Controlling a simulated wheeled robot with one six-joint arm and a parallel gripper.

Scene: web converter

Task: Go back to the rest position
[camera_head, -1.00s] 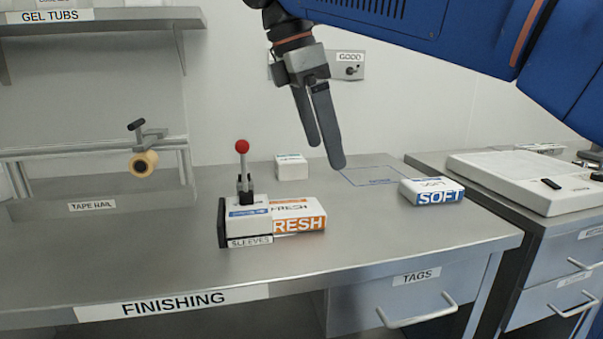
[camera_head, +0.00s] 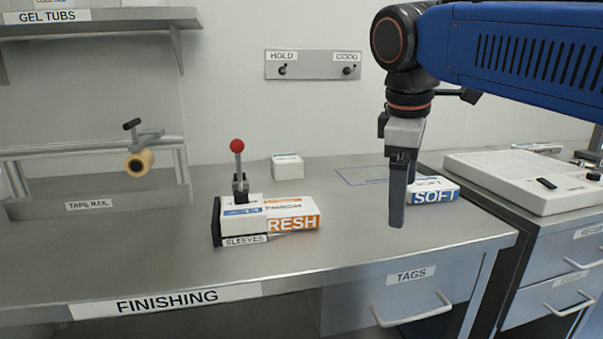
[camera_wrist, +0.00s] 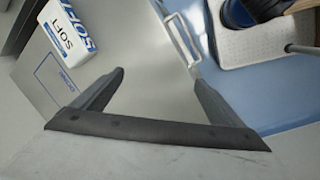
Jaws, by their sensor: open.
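My gripper (camera_head: 397,222) hangs above the right part of the finishing bench (camera_head: 150,262), fingers pointing down. In the wrist view my gripper (camera_wrist: 158,78) shows its two fingers spread apart with nothing between them. The white and blue SOFT pack (camera_head: 436,196) lies on the bench just right of and behind my fingers in the head view. It also shows in the wrist view (camera_wrist: 70,30), apart from the fingers.
A SLEEVES fixture with a red-knobbed lever (camera_head: 237,147) holds the orange FRESH pack (camera_head: 292,222). A small white box (camera_head: 287,166) stands behind. A tape roll (camera_head: 139,163) hangs at left. A white flat device (camera_head: 530,182) sits at right. The bench's front middle is clear.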

